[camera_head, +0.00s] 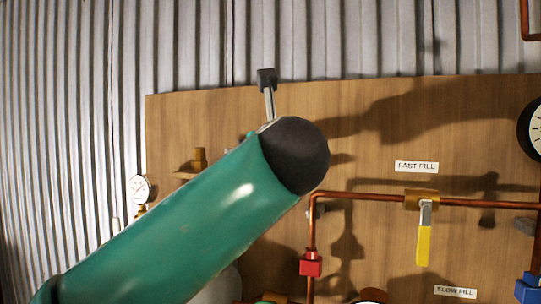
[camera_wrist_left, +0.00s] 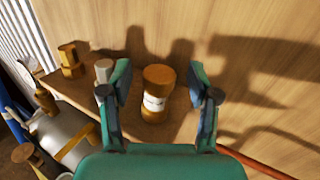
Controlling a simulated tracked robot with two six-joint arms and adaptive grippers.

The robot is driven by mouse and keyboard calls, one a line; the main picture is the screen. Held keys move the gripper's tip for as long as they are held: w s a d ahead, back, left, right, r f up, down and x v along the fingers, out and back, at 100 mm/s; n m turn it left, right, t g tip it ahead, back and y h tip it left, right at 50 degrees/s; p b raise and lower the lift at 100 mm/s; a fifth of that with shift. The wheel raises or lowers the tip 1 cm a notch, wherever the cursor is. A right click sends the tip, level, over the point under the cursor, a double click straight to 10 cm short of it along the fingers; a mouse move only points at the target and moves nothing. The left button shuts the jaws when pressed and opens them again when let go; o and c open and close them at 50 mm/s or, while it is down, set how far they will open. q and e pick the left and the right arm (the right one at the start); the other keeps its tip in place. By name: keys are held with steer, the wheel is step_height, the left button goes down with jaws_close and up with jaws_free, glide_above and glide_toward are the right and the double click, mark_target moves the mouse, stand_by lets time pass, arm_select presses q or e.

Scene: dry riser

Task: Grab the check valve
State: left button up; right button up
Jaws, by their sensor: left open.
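A brass cylinder with a wider top and a white label, which looks like the check valve (camera_wrist_left: 156,78), stands upright on a wooden shelf in the left wrist view. My left gripper (camera_wrist_left: 159,82) is open, with one finger on each side of the cylinder in the picture. Gaps show on both sides, and I cannot tell how far the fingertips are from it in depth. In the head view my green left arm crosses from the lower left and hides the cylinder and the gripper. My right gripper is in neither view.
A small grey-white cylinder (camera_wrist_left: 104,70) stands close by the left finger. A brass fitting (camera_wrist_left: 70,60) is farther left on the shelf.

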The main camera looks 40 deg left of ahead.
arm_select(q)
steer(key=shift+w+a, duration=0.2)
steer(key=shift+a, duration=0.05)
jaws_close()
